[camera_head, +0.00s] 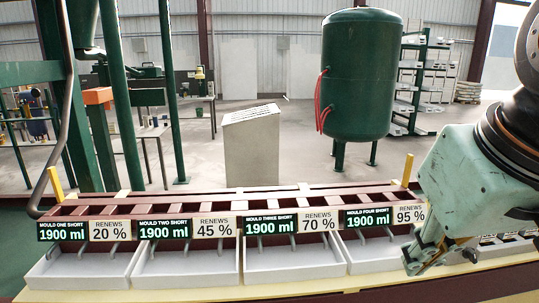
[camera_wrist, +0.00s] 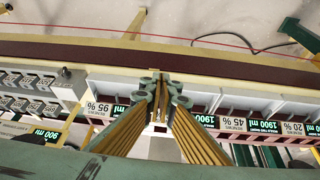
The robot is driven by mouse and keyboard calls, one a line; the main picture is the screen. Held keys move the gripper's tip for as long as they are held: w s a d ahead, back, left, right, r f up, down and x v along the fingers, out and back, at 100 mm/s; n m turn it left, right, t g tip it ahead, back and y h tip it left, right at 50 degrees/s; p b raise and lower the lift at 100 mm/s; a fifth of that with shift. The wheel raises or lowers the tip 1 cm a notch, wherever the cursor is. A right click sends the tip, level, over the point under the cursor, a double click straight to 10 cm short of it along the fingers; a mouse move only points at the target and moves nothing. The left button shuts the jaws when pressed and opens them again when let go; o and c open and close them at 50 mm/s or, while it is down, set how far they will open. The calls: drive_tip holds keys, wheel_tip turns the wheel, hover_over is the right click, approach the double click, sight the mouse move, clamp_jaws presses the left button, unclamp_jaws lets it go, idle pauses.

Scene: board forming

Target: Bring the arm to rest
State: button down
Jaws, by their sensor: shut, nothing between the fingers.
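My gripper (camera_head: 418,264) hangs at the right in the head view, at the front of the mould row near the fourth tray. In the wrist view my gripper (camera_wrist: 160,88) points over the row of trays, its two yellow-ribbed fingers together at the tips. It is shut and holds nothing. My green wrist and dark arm joint fill the right edge of the head view.
A dark red mould rack (camera_head: 240,202) runs across the front, with white trays (camera_head: 185,264) below signs reading 1900 ml and 20, 45, 70 and 95 %. Yellow posts (camera_head: 407,170) stand up from it. A green tank (camera_head: 362,75) and grey box (camera_head: 251,147) stand behind.

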drive_tip(key=s+a+f+g, duration=0.1)
drive_tip(key=s+f, duration=0.1)
drive_tip(key=s, duration=0.7)
drive_tip(key=shift+a+f, duration=0.2)
drive_tip(key=shift+f, duration=0.05)
drive_tip(key=shift+w, duration=0.1)
idle(1.1)
